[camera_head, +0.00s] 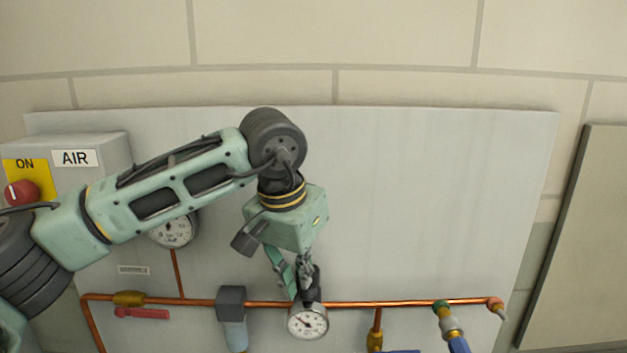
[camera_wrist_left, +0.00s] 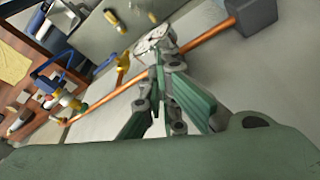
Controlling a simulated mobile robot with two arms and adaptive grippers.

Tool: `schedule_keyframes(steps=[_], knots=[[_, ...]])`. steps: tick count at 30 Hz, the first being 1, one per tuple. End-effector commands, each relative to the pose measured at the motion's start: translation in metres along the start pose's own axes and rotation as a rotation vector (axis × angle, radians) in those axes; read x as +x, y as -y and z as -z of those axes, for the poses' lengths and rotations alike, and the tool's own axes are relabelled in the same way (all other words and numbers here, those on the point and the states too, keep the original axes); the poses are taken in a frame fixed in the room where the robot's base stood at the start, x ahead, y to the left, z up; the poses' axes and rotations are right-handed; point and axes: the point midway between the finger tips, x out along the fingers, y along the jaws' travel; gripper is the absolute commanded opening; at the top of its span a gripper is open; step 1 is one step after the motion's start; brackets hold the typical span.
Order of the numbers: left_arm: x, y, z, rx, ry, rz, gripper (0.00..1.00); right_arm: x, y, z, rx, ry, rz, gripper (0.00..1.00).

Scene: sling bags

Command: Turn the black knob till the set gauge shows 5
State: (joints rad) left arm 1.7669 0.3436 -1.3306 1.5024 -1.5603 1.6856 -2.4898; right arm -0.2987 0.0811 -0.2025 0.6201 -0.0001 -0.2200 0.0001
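The set gauge (camera_head: 308,321) is a small round white dial on the copper pipe at the lower middle; its figures are too small to read. The black knob (camera_head: 313,291) is just above it, partly covered by the fingers. My left gripper (camera_head: 298,291) reaches down to the knob from above, with fingertips beside it. In the left wrist view my left gripper (camera_wrist_left: 167,67) has its fingertips close together in front of the gauge (camera_wrist_left: 156,38), and the knob is hidden. I cannot tell whether they grip it. My right gripper is not in view.
A copper pipe (camera_head: 402,303) runs along the panel's lower part. A grey block with a bowl (camera_head: 231,302) stands left of the gauge, and a red-handled valve (camera_head: 141,312) lies further left. Another gauge (camera_head: 173,232) is behind my arm. The upper right panel (camera_head: 440,190) is bare.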

Motion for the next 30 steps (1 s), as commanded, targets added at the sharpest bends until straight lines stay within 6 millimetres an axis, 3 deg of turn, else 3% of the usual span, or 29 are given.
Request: schedule_keyframes(steps=[30], knots=[[0.0076, 0.0028, 0.0072, 0.003, 0.008, -0.002, 0.00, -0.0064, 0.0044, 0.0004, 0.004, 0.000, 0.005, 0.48]])
